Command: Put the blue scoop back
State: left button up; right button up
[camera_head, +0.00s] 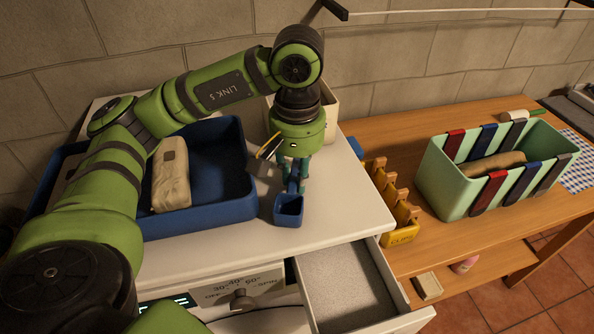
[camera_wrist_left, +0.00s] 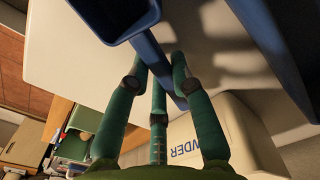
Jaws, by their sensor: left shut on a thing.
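The blue scoop (camera_head: 289,210) is over the white worktop, its open cup facing up and its handle running up into my left gripper (camera_head: 293,172). My left gripper is shut on the handle; the fingers lie around it in the left wrist view (camera_wrist_left: 165,80), where the scoop's cup (camera_wrist_left: 110,15) shows at the top. I cannot tell whether the cup touches the worktop. A pale box (camera_head: 329,101) stands behind the gripper, partly hidden by my arm; in the left wrist view the box (camera_wrist_left: 235,140) bears lettering ending in "WDER". My right gripper is not in view.
A blue bin (camera_head: 215,213) with a beige package (camera_head: 171,172) stands left of the scoop. An open, empty drawer (camera_head: 345,285) juts out below the worktop. A yellow rack (camera_head: 401,222) and a mint basket (camera_head: 450,197) with straps are on the wooden table (camera_head: 400,142).

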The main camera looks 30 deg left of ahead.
pick_arm(q)
jog(key=shift+f, duration=0.1)
jog(key=o, duration=0.9)
jog(key=shift+o, duration=0.2)
notch_tip(320, 180, up, 12)
jog(key=p, duration=0.1)
jog(key=shift+d, duration=0.1)
